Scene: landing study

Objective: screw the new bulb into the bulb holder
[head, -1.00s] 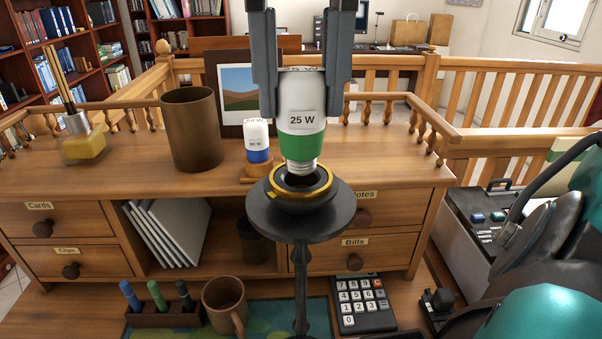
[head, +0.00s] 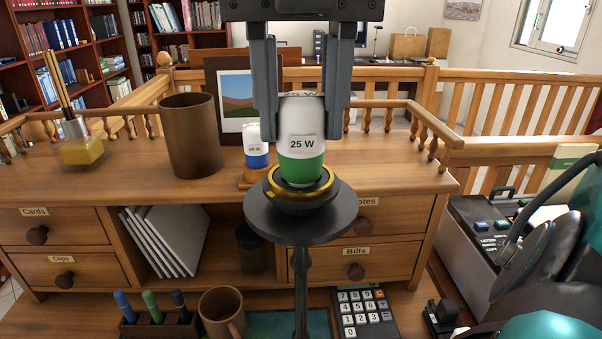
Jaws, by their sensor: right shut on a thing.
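The new bulb (head: 301,146) is white and green, marked 25 W, and upright. Its green lower end sits in the gold-rimmed bulb holder (head: 330,185), and its metal screw base is hidden inside. The holder is on top of a dark round stand (head: 301,226). My right gripper (head: 305,125) comes down from above and is shut on the bulb's white upper part. A second bulb (head: 256,146), white and blue, stands on a small wooden base (head: 250,178) behind and to the left. My left gripper is not in view.
A brown cylinder (head: 193,135), a reed diffuser (head: 80,150) and a picture frame (head: 215,90) stand on the desk's upper shelf. Below are a mug (head: 222,312), a pen holder (head: 160,327) and a calculator (head: 364,312). A dark machine (head: 485,225) is at the right.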

